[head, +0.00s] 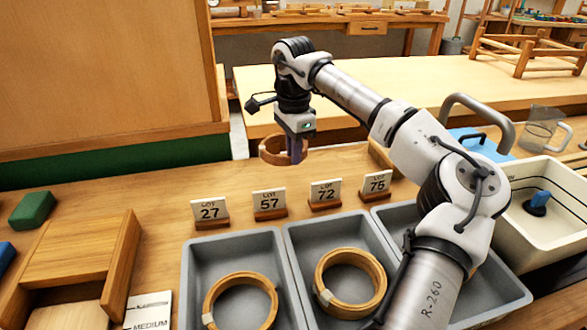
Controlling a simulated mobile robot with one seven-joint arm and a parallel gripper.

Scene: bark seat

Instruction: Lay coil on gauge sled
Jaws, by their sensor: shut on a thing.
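My gripper (295,150) is shut on a light-brown coil (270,152), a wooden-looking ring. It holds the coil above the back of the bench, behind the lot cards. A wooden piece with raised side walls (80,248), which looks like the gauge sled, stands at the left, to the left of and nearer than the gripper. Its bed looks empty, and its near end is cut off by the frame. Two more coils lie in grey trays: one in the left tray (240,300) and one in the middle tray (349,282).
Cards marked 27 (210,213), 57 (269,203), 72 (324,193) and 75 (374,186) stand behind the trays. A "MEDIUM" card (148,311) lies beside the wooden piece. A green block (33,210) is at far left. A cream bin (555,235) is at right.

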